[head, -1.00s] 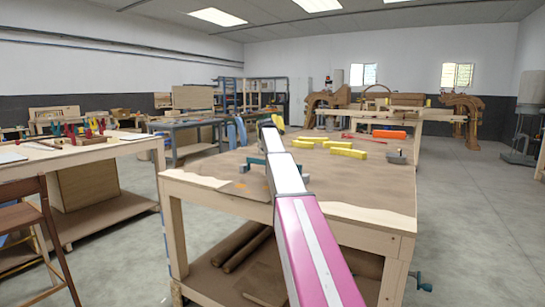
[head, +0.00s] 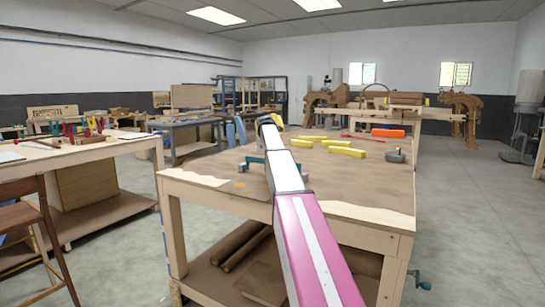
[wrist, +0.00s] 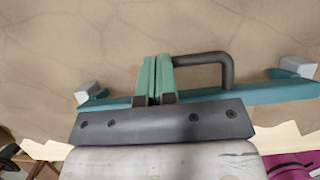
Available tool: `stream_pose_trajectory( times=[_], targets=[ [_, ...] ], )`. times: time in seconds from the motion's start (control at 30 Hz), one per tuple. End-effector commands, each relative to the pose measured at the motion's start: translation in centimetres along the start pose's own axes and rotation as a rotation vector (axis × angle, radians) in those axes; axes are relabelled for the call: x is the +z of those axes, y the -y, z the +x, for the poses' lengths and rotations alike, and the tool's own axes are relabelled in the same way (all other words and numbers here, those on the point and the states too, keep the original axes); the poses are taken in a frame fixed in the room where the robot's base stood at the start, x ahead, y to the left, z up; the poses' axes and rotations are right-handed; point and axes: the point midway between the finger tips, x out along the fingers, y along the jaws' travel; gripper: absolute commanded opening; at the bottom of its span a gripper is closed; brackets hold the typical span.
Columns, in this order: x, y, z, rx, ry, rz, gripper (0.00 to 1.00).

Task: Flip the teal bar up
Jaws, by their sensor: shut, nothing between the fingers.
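The teal bar (wrist: 285,92) lies across the wrist view, over the brown tabletop. A pale grey block sits near each end of it, and a dark bent handle (wrist: 215,58) stands beside it. My gripper (wrist: 159,60) has green fingers pressed together with nothing between them. The fingers overlap the bar's middle and the handle's left end in this view; I cannot tell whether they touch. In the head view the bar (head: 252,160) shows on both sides of my arm on the near table, its middle hidden behind the arm. My gripper is hidden there.
The near wooden table (head: 345,206) holds several yellow pieces (head: 347,152), an orange block (head: 388,133) and a grey tool (head: 395,156) to the right. A bench (head: 90,150) and a brown chair (head: 40,230) stand at left.

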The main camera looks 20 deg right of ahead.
Motion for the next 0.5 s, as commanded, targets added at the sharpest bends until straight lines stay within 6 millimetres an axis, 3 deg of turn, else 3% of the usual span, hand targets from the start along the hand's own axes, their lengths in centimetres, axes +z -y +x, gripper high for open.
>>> stream_pose_trajectory(
  times=[0.3, 0.5],
  targets=[
    [-0.2, -0.1, -6.2, 0.003, 0.001, 0.0, 0.0],
    [-0.2, -0.1, -8.7, 0.003, 0.0, -0.001, 0.0]
  ],
)
